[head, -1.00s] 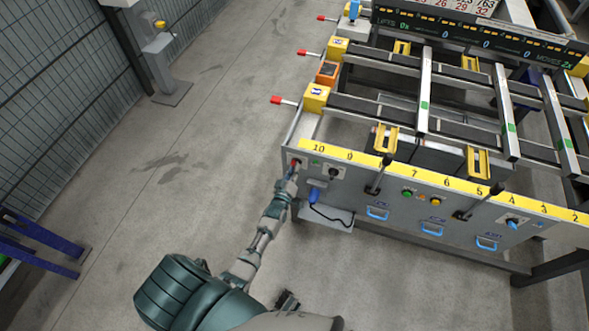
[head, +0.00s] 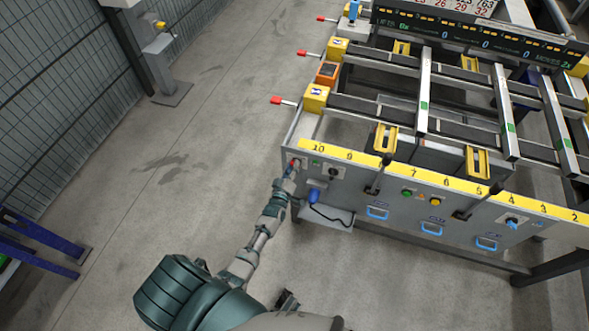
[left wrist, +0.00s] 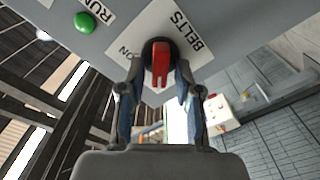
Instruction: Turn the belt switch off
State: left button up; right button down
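The belt switch (left wrist: 160,63) has a red handle on a round dark base, on a white plate lettered BELTS and ON in the left wrist view. In the head view the red switch (head: 295,163) is at the left end of the grey front panel. My left gripper (left wrist: 160,82) has one finger on each side of the switch, with gaps beside the red handle. It is open and partly covers the switch in the head view (head: 290,171). A dark part at the bottom of the head view seems to be my right gripper (head: 288,300); its fingers are unclear.
A green RUN button (left wrist: 85,22) is beside the switch plate. Along the panel are a black knob (head: 334,172), levers (head: 378,175), a yellow button (head: 435,202) and blue handles (head: 377,212). A grey ledge (head: 328,218) juts out below.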

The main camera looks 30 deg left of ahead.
pick_arm(q)
jog(key=shift+s+f, duration=0.1)
jog(key=shift+f, duration=0.15)
pick_arm(e)
jog(key=shift+s+a, duration=0.1)
pick_arm(q)
jog(key=v, duration=1.2)
jog(key=s+d+f+m+g+h+p, duration=0.1)
jog(key=s+d+f+m+g+h, duration=0.3)
jog(key=f, duration=0.4)
jog(key=s+d+f+m+g+h, duration=0.1)
jog(key=s+d+f+m+g, duration=0.3)
jog(key=f, duration=0.4)
jog(key=s+d+f+m+g, duration=0.2)
jog(key=s+f+m+g, duration=0.1)
jog(key=s, duration=0.7)
jog(key=s+d+f+m+g, duration=0.2)
jog(key=s+f, duration=0.4)
jog(key=s, duration=0.4)
jog(key=m+g, duration=0.1)
jog(key=g, duration=0.1)
jog(key=shift+s+f+g+p, duration=0.35)
jog(key=shift+g+p, duration=0.05)
pick_arm(e)
jog(key=f, duration=0.1)
jog(key=s+f, duration=0.2)
jog(key=f, duration=0.1)
jog(key=shift+s+d, duration=0.25)
